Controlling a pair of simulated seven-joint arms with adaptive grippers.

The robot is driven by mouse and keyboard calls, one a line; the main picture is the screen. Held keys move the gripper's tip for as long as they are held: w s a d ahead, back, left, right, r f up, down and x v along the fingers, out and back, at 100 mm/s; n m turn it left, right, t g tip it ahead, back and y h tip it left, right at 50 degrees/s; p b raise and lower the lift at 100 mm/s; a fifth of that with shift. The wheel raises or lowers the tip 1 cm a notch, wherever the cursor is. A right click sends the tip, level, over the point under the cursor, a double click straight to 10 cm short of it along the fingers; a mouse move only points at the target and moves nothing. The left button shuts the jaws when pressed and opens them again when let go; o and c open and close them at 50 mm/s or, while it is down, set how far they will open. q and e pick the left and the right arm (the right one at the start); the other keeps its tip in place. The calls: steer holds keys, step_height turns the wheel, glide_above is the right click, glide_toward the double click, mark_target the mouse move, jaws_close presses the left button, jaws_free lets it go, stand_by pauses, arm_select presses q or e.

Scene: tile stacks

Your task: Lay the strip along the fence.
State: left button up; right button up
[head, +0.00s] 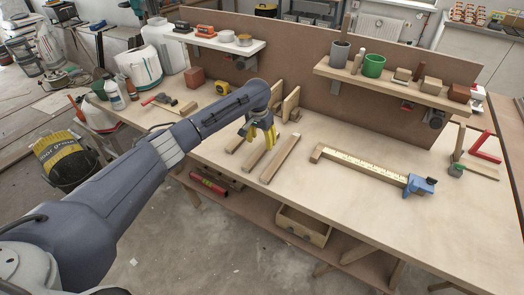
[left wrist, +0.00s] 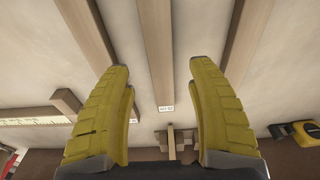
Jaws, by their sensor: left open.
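Several wooden strips lie side by side on the bench: a left strip (head: 235,143), a middle strip (head: 254,157) and a right strip (head: 280,158). My left gripper (head: 259,134) is open, with yellow fingers pointing down over the far end of the middle strip. In the left wrist view, the middle strip (left wrist: 157,50) runs between the open fingers (left wrist: 163,75), with a small white label at its end. Nothing is held. A wooden bar with a tape scale (head: 365,168), likely the fence, lies to the right, with a blue clamp (head: 420,184) at its end. My right gripper is not seen.
Wooden uprights (head: 291,104) stand just behind the strips. The bench front (head: 330,215) is clear.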

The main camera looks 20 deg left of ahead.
mark_target(262, 148)
arm_select(q)
steer(key=shift+w+f, duration=0.2)
steer(key=shift+f, duration=1.15)
steer(key=shift+w+f, duration=0.15)
steer(key=shift+f, duration=1.15)
jaws_close()
